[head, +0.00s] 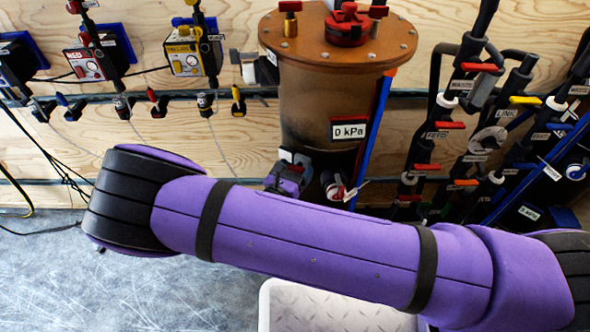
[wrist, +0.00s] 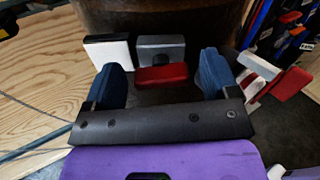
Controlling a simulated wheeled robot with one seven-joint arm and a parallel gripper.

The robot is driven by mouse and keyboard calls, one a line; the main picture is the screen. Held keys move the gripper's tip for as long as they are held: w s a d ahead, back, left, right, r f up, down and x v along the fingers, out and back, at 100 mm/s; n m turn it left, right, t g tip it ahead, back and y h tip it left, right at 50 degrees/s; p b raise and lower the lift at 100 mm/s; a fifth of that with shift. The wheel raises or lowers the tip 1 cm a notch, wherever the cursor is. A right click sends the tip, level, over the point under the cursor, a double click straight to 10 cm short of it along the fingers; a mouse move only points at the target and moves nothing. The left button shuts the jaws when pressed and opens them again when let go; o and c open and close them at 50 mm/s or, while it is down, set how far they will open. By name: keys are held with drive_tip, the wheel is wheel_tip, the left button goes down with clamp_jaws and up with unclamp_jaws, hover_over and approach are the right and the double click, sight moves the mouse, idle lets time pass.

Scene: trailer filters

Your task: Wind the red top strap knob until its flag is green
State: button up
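In the wrist view a red bar-shaped knob (wrist: 162,77) sits in front of a grey block (wrist: 160,48), low on the brown tank. My gripper (wrist: 160,65) has its two blue fingers spread, one on each side of the red knob. Small gaps seem to show between the fingers and the knob; contact cannot be told. A white-faced panel with dark edges (wrist: 108,52) is left of the grey block; I see no green on it. In the head view my gripper (head: 288,168) is at the front foot of the brown tank (head: 318,105), and the knob is mostly hidden there.
A red-and-white valve (head: 335,187) is close to the right of my gripper; it also shows in the wrist view (wrist: 262,72). A 0 kPa display (head: 349,131) is above. Pipes with coloured handles (head: 430,167) crowd the right. The grey floor (head: 130,285) at left is clear.

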drive_tip(key=v, duration=1)
drive_tip(key=shift+s+a, duration=0.2)
drive_tip(key=shift+s, duration=0.15)
